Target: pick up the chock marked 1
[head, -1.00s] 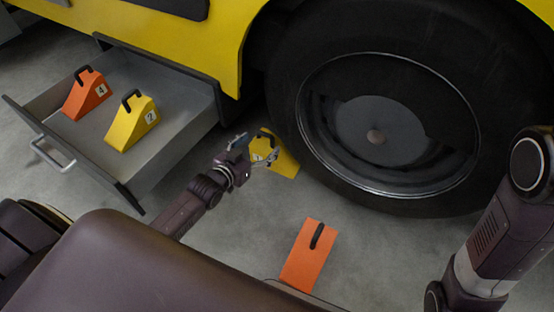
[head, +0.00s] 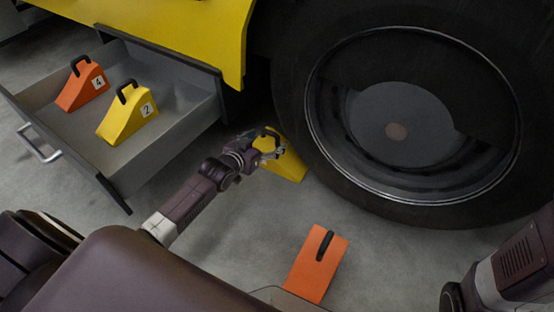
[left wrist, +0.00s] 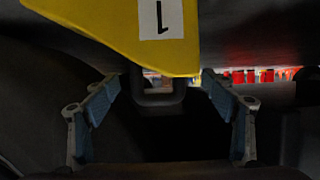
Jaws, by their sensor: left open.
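The chock marked 1 is yellow. In the head view this chock (head: 289,167) stands on the floor against the left side of the big tyre. My left gripper (head: 268,144) is open at its top and hides part of it. In the left wrist view the chock (left wrist: 110,18) shows upside down with its label 1 (left wrist: 161,18). Its dark handle (left wrist: 158,98) lies between the two spread fingers, with a gap on both sides. My right gripper is out of view.
An open grey drawer (head: 165,165) holds an orange chock marked 4 (head: 80,92) and a yellow chock marked 2 (head: 122,122). Another orange chock (head: 315,268) lies on the floor nearer me. The tyre (head: 300,105) bounds the right. Floor between drawer and orange chock is clear.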

